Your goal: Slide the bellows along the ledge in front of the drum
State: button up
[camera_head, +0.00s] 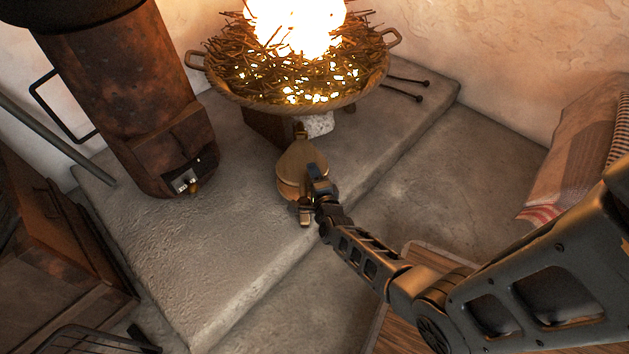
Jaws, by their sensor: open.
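The bellows (297,163), tan and leaf-shaped, lie on the grey stone ledge (190,240) near its front edge. Their narrow end points back toward the fire bowl. My gripper (312,201) is open at the front right side of the bellows, over the ledge edge. One finger shows near the bellows' handle end; whether it touches them I cannot tell. The rusty drum (135,95) stands on the ledge to the left of the bellows, with a small tap at its lower front.
A burning fire bowl (300,85) full of twigs stands behind the bellows. Dark fire irons (405,90) lie right of it. A wooden chest (55,235) and a dark rack (85,342) are at lower left. The ledge in front of the drum is bare.

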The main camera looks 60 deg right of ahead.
grip_shut()
dwell(0.3)
dwell(1.1)
